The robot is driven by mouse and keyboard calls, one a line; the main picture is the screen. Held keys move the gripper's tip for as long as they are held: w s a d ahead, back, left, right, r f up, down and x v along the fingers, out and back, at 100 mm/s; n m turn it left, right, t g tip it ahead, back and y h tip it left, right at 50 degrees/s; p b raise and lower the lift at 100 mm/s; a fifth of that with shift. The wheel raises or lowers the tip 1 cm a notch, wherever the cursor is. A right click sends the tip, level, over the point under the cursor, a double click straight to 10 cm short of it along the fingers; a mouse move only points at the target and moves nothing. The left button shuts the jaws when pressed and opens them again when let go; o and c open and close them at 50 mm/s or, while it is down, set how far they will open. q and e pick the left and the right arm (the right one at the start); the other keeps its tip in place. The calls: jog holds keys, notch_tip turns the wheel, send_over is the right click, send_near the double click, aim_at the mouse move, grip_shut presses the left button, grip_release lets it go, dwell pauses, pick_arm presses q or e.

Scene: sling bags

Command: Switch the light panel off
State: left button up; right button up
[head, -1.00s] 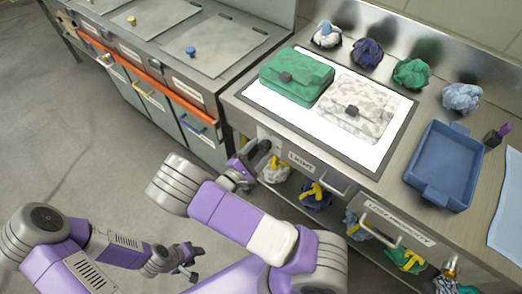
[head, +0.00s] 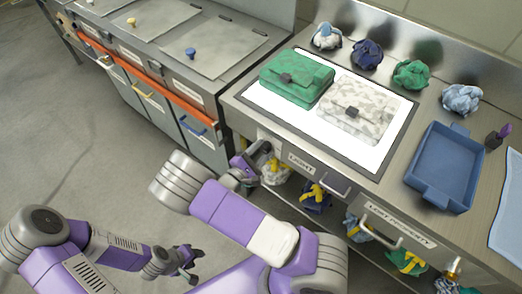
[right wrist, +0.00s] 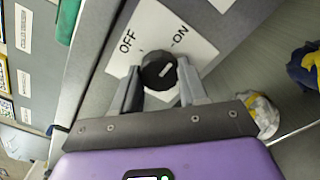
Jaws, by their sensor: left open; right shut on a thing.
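The light panel (head: 270,102) is a white, brightly lit plate in the bench top, with a green bag (head: 297,77) and a pale patterned bag (head: 357,108) lying on it. Its black knob (right wrist: 159,70) sits on a white plate marked OFF on the left and ON on the right in the right wrist view. The pale mark on the knob slants up and right, toward ON. My right gripper (right wrist: 160,88) is shut on the knob, one finger at each side. In the head view, my right gripper (head: 258,160) is at the bench front; the knob is hidden there. My left gripper (head: 187,265) is open and empty, low over the floor.
Several coloured bundles with yellow ties lie on the shelf below. A blue tray (head: 446,160) stands on the bench at right. The floor at left is clear.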

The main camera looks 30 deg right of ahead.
jog(key=n+p, duration=0.4)
jog(key=shift+r, duration=0.15)
jog(key=n+p, duration=0.3)
jog(key=n, duration=0.1)
jog(key=shift+s+n, duration=0.1)
jog(key=shift+n, duration=0.3)
jog(key=n+p, duration=0.2)
jog(key=n, duration=0.2)
jog(key=shift+s+f+n+p, duration=0.15)
jog(key=shift+n+p, duration=0.75)
jog(key=shift+n, duration=1.6)
jog(key=o, duration=1.1)
jog(key=shift+c, duration=0.2)
